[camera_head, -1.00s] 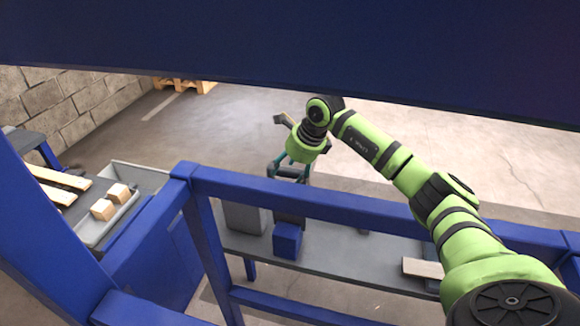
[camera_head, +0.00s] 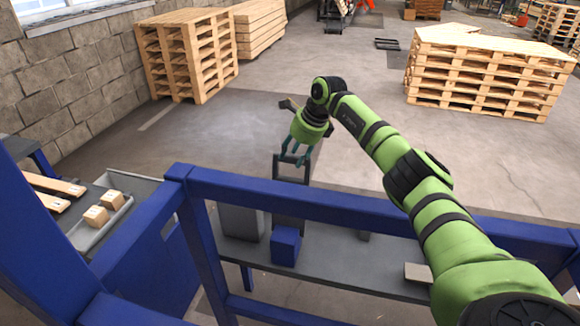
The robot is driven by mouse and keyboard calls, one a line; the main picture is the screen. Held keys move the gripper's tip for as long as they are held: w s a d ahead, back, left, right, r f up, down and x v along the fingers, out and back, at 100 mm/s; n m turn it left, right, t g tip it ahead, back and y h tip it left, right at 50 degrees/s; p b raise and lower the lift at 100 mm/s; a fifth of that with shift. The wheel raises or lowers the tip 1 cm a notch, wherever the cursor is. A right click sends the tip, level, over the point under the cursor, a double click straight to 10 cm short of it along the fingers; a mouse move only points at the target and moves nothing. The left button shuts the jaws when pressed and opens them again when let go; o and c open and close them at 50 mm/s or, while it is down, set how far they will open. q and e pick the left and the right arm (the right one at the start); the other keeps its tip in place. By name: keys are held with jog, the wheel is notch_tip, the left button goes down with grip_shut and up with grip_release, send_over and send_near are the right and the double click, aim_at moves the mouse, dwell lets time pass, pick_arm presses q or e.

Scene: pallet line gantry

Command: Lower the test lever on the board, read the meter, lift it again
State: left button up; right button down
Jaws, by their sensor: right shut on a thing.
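My right arm reaches over the blue rail. Its right gripper (camera_head: 294,160) points down with teal fingers shut on the top bar of a dark U-shaped handle, which looks like the test lever (camera_head: 277,170). The handle stands upright just behind the rail, and a dark panel (camera_head: 288,222) shows below it, partly hidden by the rail. This may be the board; no meter face can be made out. My left gripper is not in view.
The blue rail (camera_head: 360,205) crosses in front of a grey shelf (camera_head: 335,262) with a blue box (camera_head: 286,245) and a grey box (camera_head: 243,222). A grey tray (camera_head: 135,187) with small wooden blocks is at left. Pallet stacks (camera_head: 188,52) stand behind on open floor.

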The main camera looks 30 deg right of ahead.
jog(key=shift+w+d+f+b, duration=0.25)
jog(key=shift+w+d, duration=0.15)
jog(key=shift+d, duration=0.2)
jog(key=shift+w+d+f+b, duration=0.2)
jog(key=shift+w+d, duration=0.2)
jog(key=shift+d, duration=0.15)
jog(key=c, duration=0.9)
grip_release()
jog(key=shift+o, duration=0.6)
jog(key=shift+d+f, duration=0.1)
jog(key=shift+d, duration=0.15)
jog(key=v, duration=1.2)
jog(key=shift+w, duration=0.15)
